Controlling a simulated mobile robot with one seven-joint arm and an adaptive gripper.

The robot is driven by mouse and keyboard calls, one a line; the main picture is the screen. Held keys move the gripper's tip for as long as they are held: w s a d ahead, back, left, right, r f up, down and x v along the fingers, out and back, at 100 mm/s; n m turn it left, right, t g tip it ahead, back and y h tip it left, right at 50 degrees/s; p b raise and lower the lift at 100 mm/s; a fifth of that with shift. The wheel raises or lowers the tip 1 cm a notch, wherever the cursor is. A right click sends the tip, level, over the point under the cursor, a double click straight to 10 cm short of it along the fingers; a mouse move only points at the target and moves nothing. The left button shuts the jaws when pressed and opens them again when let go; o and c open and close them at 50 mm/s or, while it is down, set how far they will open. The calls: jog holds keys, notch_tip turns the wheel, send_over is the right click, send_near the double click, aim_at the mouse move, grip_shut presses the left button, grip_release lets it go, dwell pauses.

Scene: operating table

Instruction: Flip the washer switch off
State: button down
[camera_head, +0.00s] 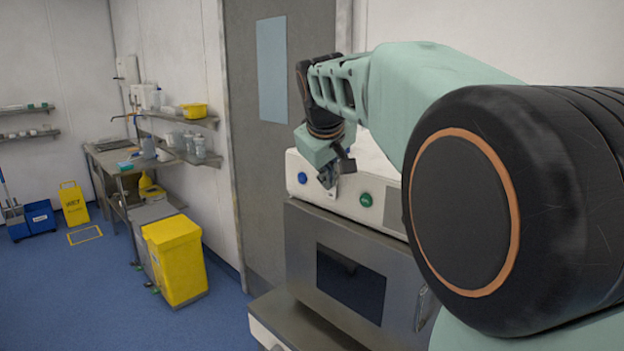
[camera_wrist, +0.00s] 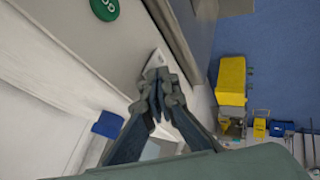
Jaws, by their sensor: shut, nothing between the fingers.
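The washer (camera_head: 350,216) is a boxy machine with a light control panel above a steel door with a dark window. A blue round button (camera_head: 303,178) and a green round button (camera_head: 365,200) sit on the panel; the green one also shows at the top of the wrist view (camera_wrist: 105,8). My gripper (camera_head: 327,179) is shut and empty, at the panel between the two buttons. In the wrist view its fingertips (camera_wrist: 157,78) are at a small pale plate (camera_wrist: 155,60) on the panel. The switch lever is hidden by the fingers; its position and any contact cannot be told.
A yellow bin (camera_head: 175,260) stands on the blue floor left of the washer. Further back are a steel bench (camera_head: 125,158), loaded shelves and a yellow wet-floor sign (camera_head: 73,203). My arm covers the right of the head view. The floor before the door is clear.

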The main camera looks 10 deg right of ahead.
jog(key=shift+r+p, duration=0.75)
jog(key=shift+r, duration=0.05)
